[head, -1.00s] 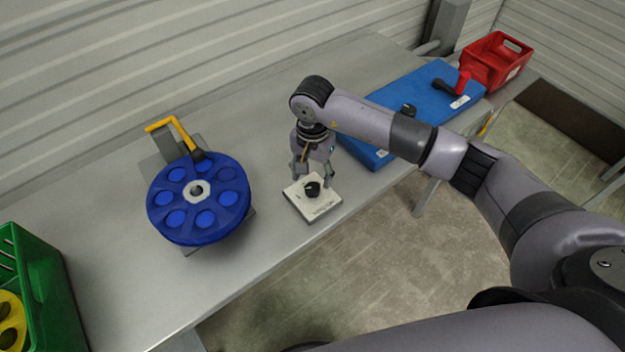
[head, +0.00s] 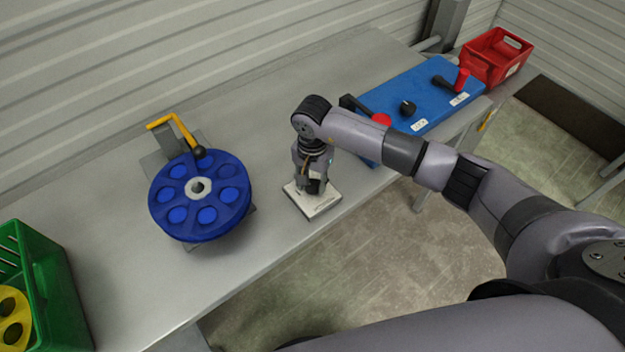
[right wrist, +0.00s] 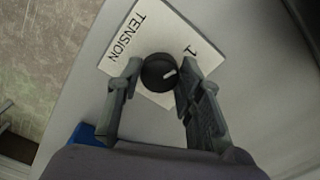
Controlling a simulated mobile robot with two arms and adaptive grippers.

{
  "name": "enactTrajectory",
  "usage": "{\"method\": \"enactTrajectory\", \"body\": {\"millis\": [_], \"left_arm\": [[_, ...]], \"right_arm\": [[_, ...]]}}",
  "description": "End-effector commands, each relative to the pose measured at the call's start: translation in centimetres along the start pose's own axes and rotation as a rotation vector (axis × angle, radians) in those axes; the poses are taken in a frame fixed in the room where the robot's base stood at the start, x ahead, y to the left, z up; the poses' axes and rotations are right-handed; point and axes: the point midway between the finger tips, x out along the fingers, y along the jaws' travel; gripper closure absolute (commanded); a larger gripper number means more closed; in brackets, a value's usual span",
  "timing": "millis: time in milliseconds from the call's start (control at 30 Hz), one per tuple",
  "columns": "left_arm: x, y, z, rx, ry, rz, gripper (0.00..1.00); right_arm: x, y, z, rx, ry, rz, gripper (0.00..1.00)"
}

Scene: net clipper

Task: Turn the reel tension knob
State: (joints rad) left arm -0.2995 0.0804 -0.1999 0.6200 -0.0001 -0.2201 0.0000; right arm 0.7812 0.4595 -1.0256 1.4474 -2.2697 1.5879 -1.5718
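The tension knob is a round black knob with a white pointer line; in the right wrist view the knob (right wrist: 157,74) sits on a pale plate (right wrist: 160,22) printed "TENSION" and "1". Its pointer faces right, toward the side with the "1". In the head view the plate (head: 322,208) lies near the table's front edge, and the knob is mostly hidden by my gripper. My right gripper (head: 314,188) is down over the knob. In the wrist view its fingers (right wrist: 160,68) stand on either side of the knob, apart, with a slight gap at the left. My left gripper is not in view.
A blue reel (head: 222,214) with a yellow crank handle stands left of the plate. A blue board (head: 436,82) with knobs and levers lies to the right, and a red bin (head: 483,62) behind it. A green crate (head: 50,275) is at far left. The table between is clear.

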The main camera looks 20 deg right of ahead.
Motion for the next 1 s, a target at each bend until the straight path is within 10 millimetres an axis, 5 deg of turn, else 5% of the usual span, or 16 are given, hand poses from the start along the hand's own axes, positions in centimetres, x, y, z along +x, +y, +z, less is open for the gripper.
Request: {"method": "enactTrajectory", "body": {"millis": [400, 1000], "left_arm": [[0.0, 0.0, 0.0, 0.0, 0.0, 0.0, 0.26], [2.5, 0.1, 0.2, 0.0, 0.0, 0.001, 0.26]], "right_arm": [[0.0, 0.0, 0.0, 0.0, 0.0, 0.0, 0.96], [0.3, 0.0, -0.1, 0.235, 0.003, -0.002, 0.96]]}}
